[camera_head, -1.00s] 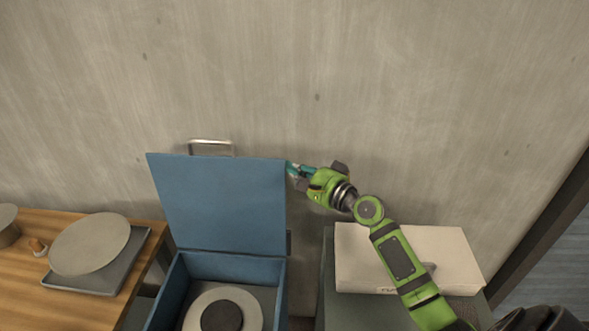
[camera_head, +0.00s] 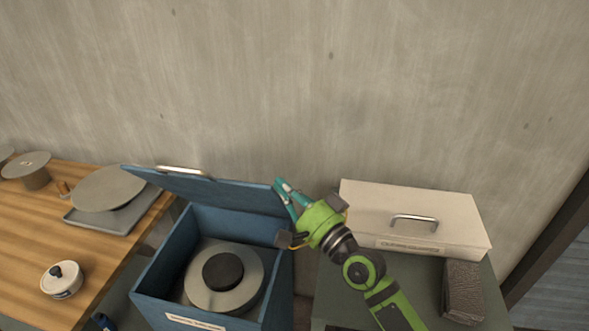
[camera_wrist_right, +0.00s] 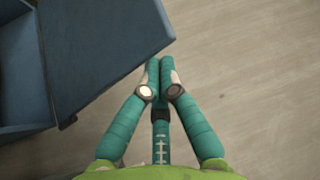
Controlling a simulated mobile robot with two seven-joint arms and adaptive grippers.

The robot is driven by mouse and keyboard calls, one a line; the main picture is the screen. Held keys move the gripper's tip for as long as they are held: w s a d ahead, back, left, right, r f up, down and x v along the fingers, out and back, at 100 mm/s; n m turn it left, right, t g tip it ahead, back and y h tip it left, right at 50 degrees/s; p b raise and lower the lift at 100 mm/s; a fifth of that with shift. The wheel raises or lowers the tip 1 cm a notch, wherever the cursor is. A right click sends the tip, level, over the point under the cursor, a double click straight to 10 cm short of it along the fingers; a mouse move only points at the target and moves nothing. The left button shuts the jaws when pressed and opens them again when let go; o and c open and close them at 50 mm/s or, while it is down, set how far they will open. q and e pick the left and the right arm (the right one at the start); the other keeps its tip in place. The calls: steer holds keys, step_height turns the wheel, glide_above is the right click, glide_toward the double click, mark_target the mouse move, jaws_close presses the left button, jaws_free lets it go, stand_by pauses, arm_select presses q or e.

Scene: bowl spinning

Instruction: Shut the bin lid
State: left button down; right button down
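The blue bin (camera_head: 172,285) stands at the lower middle in the head view. Its lid (camera_head: 215,190) is hinged at the back, tilted forward and partly lowered, with a metal handle (camera_head: 183,170) at its upper edge. The bin's front opening is still uncovered. My right gripper (camera_head: 280,187) is at the lid's right edge. In the right wrist view, its teal fingers (camera_wrist_right: 160,68) meet at the tips with nothing seen between them. The lid's corner (camera_wrist_right: 110,45) is beside and just left of them; contact is unclear. My left gripper is not in view.
A grey disc with a black centre (camera_head: 223,274) lies in the bin. Left is a wooden table (camera_head: 30,235) with a round plate on a tray (camera_head: 100,222) and a small lidded pot (camera_head: 62,281). Right, a white box (camera_head: 400,205) and dark block (camera_head: 463,290) sit on a grey-green surface.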

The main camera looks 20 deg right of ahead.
steer(key=s+a+f+b, duration=0.2)
steer(key=s+a+f, duration=0.2)
steer(key=s+f, duration=0.1)
steer(key=shift+s+f, duration=0.25)
steer(key=shift+f, duration=0.3)
steer(key=v, duration=1.2)
steer(key=shift+r, duration=0.1)
steer(key=shift+s, duration=0.1)
